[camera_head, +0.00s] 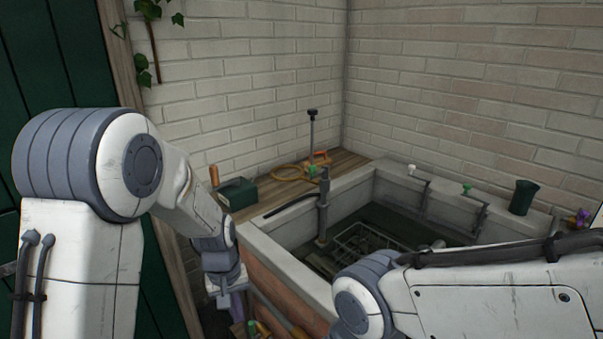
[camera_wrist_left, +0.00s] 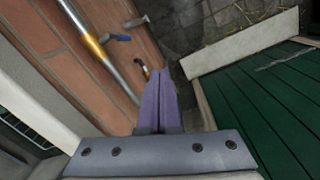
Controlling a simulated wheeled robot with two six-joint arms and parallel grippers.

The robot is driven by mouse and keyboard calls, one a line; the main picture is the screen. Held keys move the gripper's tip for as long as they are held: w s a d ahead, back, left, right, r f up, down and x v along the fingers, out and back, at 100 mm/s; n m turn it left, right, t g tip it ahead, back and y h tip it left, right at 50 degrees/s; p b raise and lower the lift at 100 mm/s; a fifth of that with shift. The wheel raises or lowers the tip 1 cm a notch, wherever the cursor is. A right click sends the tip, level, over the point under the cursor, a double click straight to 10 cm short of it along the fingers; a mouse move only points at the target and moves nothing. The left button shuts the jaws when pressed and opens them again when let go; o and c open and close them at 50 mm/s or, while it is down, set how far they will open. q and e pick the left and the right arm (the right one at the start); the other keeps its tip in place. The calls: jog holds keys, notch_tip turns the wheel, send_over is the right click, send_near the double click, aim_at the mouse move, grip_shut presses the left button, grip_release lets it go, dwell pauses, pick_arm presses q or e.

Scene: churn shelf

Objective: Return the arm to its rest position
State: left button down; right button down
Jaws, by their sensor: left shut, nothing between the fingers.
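My left arm comes in from the left and bends down in front of the brick wall. My left gripper (camera_head: 238,308) hangs low beside the outer left side of the basin, pointing down. In the left wrist view its purple fingers (camera_wrist_left: 160,85) are shut together with nothing between them. My right arm lies across the lower right of the head view, and its gripper is not in view.
The stone basin (camera_head: 272,257) holds a wire rack (camera_head: 362,243). A dark green cup (camera_head: 523,197) stands on the right rim. A green door (camera_wrist_left: 265,100) is close by.

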pick_arm(q)
jog(key=s+a+r+m+t, duration=0.3)
jog(key=s+a+r+m, duration=0.15)
jog(key=s, duration=0.45)
jog(key=s+d+r+m+g+p, duration=0.3)
jog(key=s+d+r+m, duration=0.4)
jog(key=s+d+r, duration=0.3)
jog(key=s+d+p, duration=0.1)
jog(key=s+d, duration=0.2)
jog(key=d, duration=0.1)
jog(key=shift+s+r, duration=0.15)
jog(key=shift+s, duration=0.1)
jog(key=shift+d, duration=0.1)
